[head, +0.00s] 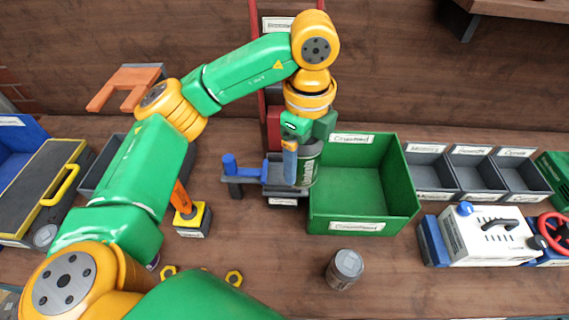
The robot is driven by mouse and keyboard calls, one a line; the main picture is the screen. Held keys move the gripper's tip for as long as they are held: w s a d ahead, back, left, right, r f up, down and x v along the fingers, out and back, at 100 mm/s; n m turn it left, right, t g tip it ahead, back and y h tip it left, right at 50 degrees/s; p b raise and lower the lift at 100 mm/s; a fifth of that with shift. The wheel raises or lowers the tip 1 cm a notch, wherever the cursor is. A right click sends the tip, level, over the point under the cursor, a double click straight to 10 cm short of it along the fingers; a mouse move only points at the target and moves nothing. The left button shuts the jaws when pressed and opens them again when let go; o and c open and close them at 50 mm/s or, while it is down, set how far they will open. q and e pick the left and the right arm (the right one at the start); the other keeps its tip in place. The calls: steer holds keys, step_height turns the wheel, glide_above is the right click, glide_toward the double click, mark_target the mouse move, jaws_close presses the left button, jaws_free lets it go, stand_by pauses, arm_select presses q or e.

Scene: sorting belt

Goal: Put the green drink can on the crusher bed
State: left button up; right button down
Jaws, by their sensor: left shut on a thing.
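My left gripper (291,160) points down and is shut on the green drink can (309,163), which has pale lettering and stands roughly upright. The gripper and arm hide part of the can. The can shows over the right end of the grey crusher bed (273,176), beside the left wall of the green bin. I cannot tell whether the can touches the bed. The crusher has a red frame (274,128) behind the bed and a blue handle (230,165) at its left. My right gripper is not in view.
The green bin (410,210) stands close on the right. A dark grey can (345,268) stands in front of it. Grey labelled trays (472,153) and a white machine (485,238) are at the right.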

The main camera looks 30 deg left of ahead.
arm_select(q)
steer(key=w+a+f, duration=0.2)
steer(key=f, duration=0.1)
steer(key=w+a+f+p, duration=0.1)
steer(key=w+a+f, duration=0.1)
steer(key=f, duration=0.1)
steer(key=w+a+f+p, duration=0.1)
steer(key=w+a+f, duration=0.1)
steer(key=a+f, duration=0.1)
steer(key=shift+f, duration=0.55)
steer(key=shift+a+f, duration=0.1)
steer(key=shift+f, duration=0.25)
steer(key=shift+f, duration=0.15)
